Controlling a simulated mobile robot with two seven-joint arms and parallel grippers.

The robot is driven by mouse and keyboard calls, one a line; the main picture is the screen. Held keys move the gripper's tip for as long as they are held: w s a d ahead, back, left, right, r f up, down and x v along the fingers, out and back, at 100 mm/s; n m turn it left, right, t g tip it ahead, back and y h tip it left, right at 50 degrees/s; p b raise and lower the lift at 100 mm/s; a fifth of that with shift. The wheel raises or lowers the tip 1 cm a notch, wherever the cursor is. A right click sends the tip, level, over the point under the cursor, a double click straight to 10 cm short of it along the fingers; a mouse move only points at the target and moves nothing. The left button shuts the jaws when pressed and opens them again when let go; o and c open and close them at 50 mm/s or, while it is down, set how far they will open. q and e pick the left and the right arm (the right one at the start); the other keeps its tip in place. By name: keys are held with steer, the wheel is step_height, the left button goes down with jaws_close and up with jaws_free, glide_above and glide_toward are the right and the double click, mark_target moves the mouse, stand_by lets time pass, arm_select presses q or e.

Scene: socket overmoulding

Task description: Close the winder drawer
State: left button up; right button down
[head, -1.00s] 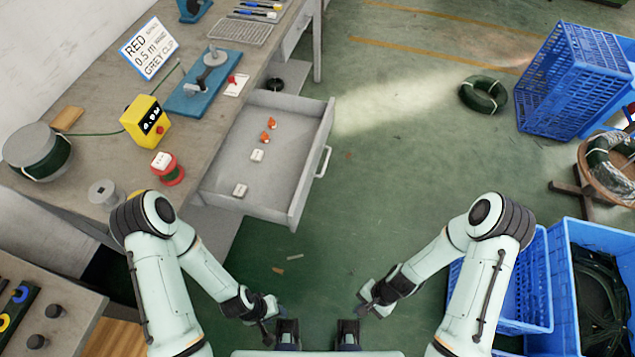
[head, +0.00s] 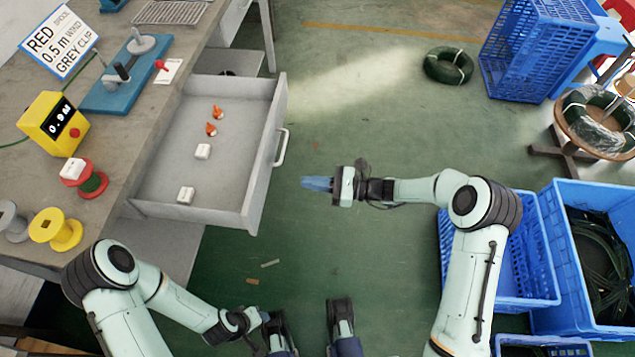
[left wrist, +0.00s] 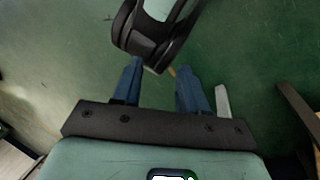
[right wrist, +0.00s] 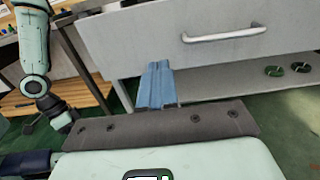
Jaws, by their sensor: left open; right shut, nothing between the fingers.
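The winder drawer (head: 150,209) is pulled out from the workbench, grey and open-topped, with a bar handle (head: 281,147) on its front. Inside lie two orange pieces and two white pieces. In the right wrist view the drawer front (right wrist: 133,50) and its handle (right wrist: 224,33) are just ahead. My right gripper (head: 306,183) is shut and empty, right of the drawer front and a little below the handle in the head view, apart from it. It also shows in the right wrist view (right wrist: 156,68). My left gripper (left wrist: 158,72) is open and empty, low over the floor.
On the workbench (head: 128,135) stand a yellow counter (head: 52,122), a blue winder (head: 125,75), a sign (head: 58,42) and spools. Blue crates (head: 538,45) and a wooden stool (head: 560,128) stand on the right.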

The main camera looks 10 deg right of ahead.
mark_target(264, 178)
arm_select(q)
steer(key=shift+w+a+f+t+b, duration=0.15)
steer(key=shift+w+a+f+b, duration=0.2)
steer(key=shift+w, duration=0.2)
steer(key=shift+w+a+f+t+b, duration=0.2)
steer(key=shift+w+f+b, duration=0.1)
steer(key=shift+w+f, duration=0.2)
arm_select(e)
steer(key=x, duration=0.9)
steer(key=shift+w+a+f, duration=0.1)
steer(key=shift+a+f, duration=0.05)
steer(key=shift+a, duration=0.15)
